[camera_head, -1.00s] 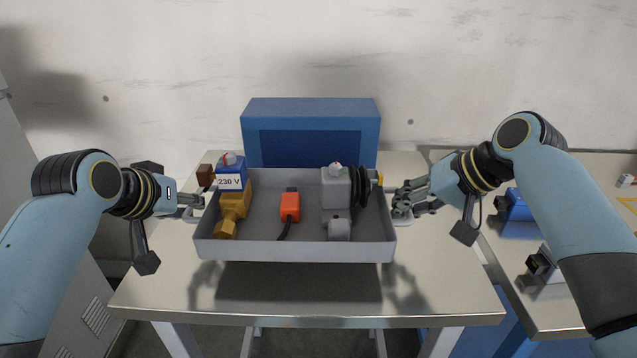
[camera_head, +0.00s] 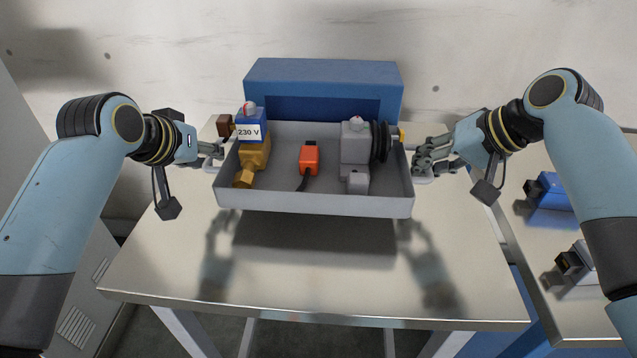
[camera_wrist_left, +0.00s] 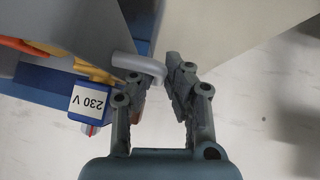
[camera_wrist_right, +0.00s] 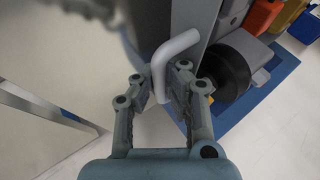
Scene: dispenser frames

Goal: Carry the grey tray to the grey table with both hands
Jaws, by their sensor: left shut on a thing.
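The grey tray (camera_head: 310,203) hangs level above the metal-topped grey table (camera_head: 300,290), and its shadow lies on the tabletop below. My left gripper (camera_head: 219,153) is at the tray's left end, shut on its handle, which shows between the fingers in the left wrist view (camera_wrist_left: 145,66). My right gripper (camera_head: 425,165) is at the right end, its fingers around the other handle (camera_wrist_right: 170,58). In the tray are a blue 230 V box (camera_head: 251,127) by a brass-coloured part (camera_head: 254,156), an orange part (camera_head: 309,159) and a grey part with black discs (camera_head: 357,148).
A blue dispenser frame (camera_head: 322,82) stands behind the tray at the table's back. A second table (camera_head: 568,318) at the right holds a blue part (camera_head: 552,193) and other parts. The front of the grey table is clear.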

